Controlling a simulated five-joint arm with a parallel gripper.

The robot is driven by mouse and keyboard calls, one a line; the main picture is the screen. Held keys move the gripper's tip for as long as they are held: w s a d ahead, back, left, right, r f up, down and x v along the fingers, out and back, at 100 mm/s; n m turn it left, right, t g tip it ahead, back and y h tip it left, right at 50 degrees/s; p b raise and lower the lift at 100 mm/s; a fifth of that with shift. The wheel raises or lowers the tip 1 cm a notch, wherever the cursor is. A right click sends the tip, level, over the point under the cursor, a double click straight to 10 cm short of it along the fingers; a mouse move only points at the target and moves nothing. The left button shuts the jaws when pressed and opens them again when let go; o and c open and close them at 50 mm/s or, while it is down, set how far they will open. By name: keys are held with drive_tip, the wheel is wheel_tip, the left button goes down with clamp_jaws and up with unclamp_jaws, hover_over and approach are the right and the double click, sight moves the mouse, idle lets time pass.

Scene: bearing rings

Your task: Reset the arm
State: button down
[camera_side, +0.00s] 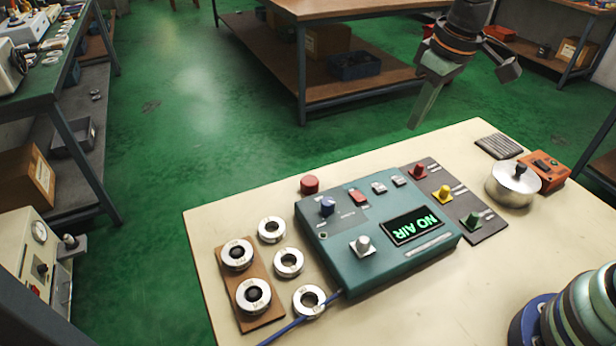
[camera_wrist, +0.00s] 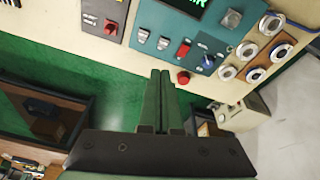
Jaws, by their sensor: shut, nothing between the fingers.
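My gripper (camera_side: 424,104) hangs in the air beyond the far edge of the cream table, at the upper right of the side view. Its fingers are together with nothing between them; in the wrist view the shut fingers (camera_wrist: 160,78) point toward the table. The teal control box (camera_side: 378,244) stands on the table with a lit display (camera_side: 412,226) reading "NO AIR". It carries a blue knob, a grey knob, a red switch and two pale switches. My gripper is clear of everything on the table.
Metal rings (camera_side: 289,262) lie left of the box, two on a brown board (camera_side: 270,321). A dark panel (camera_side: 484,232) with red, yellow and green knobs adjoins the box. A lidded metal pot (camera_side: 511,187) and an orange box (camera_side: 545,170) stand right. A red button (camera_side: 309,184) sits behind.

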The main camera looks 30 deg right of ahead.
drive_tip(key=s+d+r+m+t, duration=0.3)
drive_tip(key=s+d, duration=0.3)
drive_tip(key=s, duration=0.3)
drive_tip(key=shift+d+r, duration=0.25)
idle(0.4)
